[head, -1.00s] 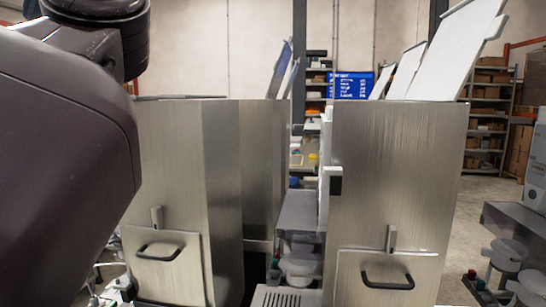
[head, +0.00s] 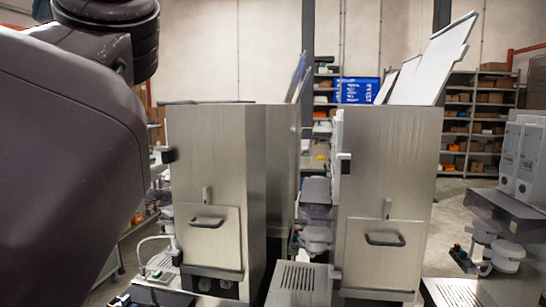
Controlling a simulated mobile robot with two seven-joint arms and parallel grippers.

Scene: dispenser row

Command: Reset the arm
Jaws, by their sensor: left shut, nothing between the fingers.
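The dark arm that fills the left side of the head view is my left arm, raised and close to the camera. Its gripper fingers do not show. My right arm and gripper are not in view. In front stand two tall brushed-steel dispensers, a left one (head: 215,150) and a right one (head: 385,160). Each has a lower hatch with a black handle, both shut. The right dispenser has a white lid (head: 432,62) tilted up at its top. My arm hides part of the area left of the left dispenser.
A narrow gap with grey round fittings (head: 318,235) lies between the dispensers. A slotted steel tray (head: 300,285) juts out low in front. White units (head: 522,155) stand at the far right. Shelves with boxes (head: 480,120) and a blue screen (head: 357,91) are behind.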

